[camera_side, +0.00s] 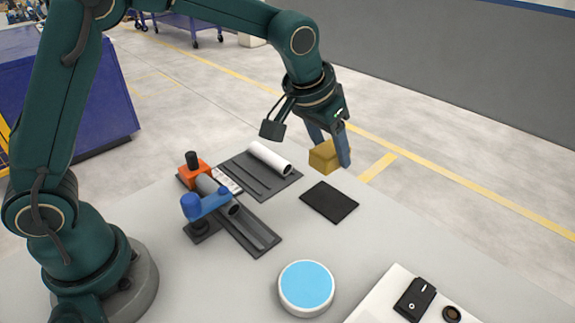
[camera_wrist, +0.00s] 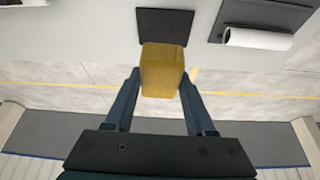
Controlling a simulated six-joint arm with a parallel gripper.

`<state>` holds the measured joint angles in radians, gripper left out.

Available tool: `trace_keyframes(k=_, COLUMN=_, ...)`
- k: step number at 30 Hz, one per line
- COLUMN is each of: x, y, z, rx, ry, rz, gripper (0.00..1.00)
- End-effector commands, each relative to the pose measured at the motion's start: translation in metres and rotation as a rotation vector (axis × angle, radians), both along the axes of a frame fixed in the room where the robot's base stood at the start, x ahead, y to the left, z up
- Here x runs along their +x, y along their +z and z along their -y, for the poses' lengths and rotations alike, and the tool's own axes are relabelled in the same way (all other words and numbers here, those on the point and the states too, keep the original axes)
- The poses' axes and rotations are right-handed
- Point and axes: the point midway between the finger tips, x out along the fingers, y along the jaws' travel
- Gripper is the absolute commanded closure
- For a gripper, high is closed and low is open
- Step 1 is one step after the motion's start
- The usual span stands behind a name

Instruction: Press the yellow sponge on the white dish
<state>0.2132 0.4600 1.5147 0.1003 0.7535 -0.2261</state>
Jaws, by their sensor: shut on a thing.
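A yellow sponge (camera_side: 324,156) is held in my gripper (camera_side: 331,150) above the far edge of the table. The wrist view shows the sponge (camera_wrist: 162,70) between the two fingertips of my gripper (camera_wrist: 161,82). The white dish (camera_side: 306,287) stands near the front of the table in the side view, with a flat light blue top. The dish is well apart from the sponge and does not show in the wrist view.
A black pad (camera_side: 329,201) lies on the table near the sponge. A white pipe (camera_side: 270,159) lies on a grooved dark plate. A blue clamp (camera_side: 205,203) and an orange clamp (camera_side: 193,172) stand on the left. A white panel (camera_side: 384,298) with a black switch (camera_side: 415,299) is at the front right.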

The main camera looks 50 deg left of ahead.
Motion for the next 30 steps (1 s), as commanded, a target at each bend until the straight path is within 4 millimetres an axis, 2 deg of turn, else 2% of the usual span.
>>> trace_keyframes(k=8, x=-0.012, y=-0.004, z=0.001, rx=-0.004, ry=-0.265, rz=-0.002, gripper=0.89)
trace_keyframes(k=20, x=-0.039, y=-0.013, z=0.015, rx=-0.005, ry=-0.773, rz=-0.003, gripper=0.89)
trace_keyframes(k=26, x=-0.061, y=-0.018, z=0.029, rx=-0.006, ry=-1.146, rz=-0.002, gripper=0.89)
trace_keyframes(k=30, x=-0.083, y=-0.020, z=0.045, rx=-0.006, ry=-1.504, rz=-0.001, gripper=0.89)
